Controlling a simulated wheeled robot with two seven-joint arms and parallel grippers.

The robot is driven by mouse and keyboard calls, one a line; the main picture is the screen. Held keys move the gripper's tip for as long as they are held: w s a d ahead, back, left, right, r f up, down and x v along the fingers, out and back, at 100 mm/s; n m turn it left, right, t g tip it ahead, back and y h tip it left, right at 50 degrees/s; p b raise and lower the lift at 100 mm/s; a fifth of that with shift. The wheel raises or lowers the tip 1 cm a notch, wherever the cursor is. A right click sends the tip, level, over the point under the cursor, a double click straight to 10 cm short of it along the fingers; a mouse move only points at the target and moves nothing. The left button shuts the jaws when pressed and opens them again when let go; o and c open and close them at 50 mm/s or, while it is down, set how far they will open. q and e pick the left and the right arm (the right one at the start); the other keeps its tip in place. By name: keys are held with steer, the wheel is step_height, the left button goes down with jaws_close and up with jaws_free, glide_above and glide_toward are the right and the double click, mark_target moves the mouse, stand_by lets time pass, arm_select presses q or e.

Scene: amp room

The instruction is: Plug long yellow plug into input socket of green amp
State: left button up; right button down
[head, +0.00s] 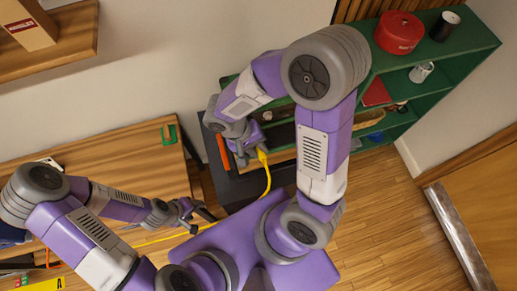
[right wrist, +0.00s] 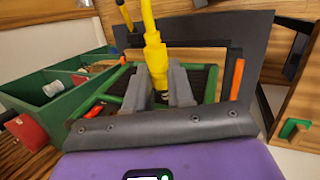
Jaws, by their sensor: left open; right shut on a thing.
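The long yellow plug (right wrist: 154,55) is between the two fingers of my right gripper (right wrist: 160,90), which is shut on it. Its dark and metallic tip end shows low between the fingers. In the head view the plug (head: 262,157) is beside my right gripper (head: 256,146), with its yellow cable bending downward. The green-edged, dark-fronted amp (right wrist: 211,84) lies behind the fingers in the right wrist view. The input socket is hidden, and I cannot tell whether the tip touches it. My left gripper (head: 188,214) is open and empty, low and left of the amp's stand.
A dark stand (head: 237,187) is below my right gripper, with an orange strip (head: 223,151) at its left. A green shelf (head: 440,55) holds a red pot (head: 399,33) and other items. A wooden table (head: 110,160) is at left.

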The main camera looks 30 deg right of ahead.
steer(key=w, duration=0.3)
steer(key=w+d+f, duration=0.1)
steer(key=w, duration=0.1)
steer(key=shift+w+d, duration=0.1)
steer(key=shift+w, duration=0.05)
steer(key=shift+w, duration=0.15)
stand_by(0.8)
steer(key=shift+w+d+f, duration=0.1)
steer(key=shift+w+d, duration=0.05)
steer(key=shift+w, duration=0.35)
steer(key=shift+w+d+f, duration=0.1)
steer(key=shift+w+d, duration=0.05)
steer(key=shift+w, duration=0.3)
stand_by(1.6)
steer(key=c, duration=0.9)
jaws_free()
steer(key=shift+r, duration=0.1)
steer(key=v, duration=0.7)
steer(key=shift+a+r, duration=0.15)
steer(key=shift+r, duration=0.05)
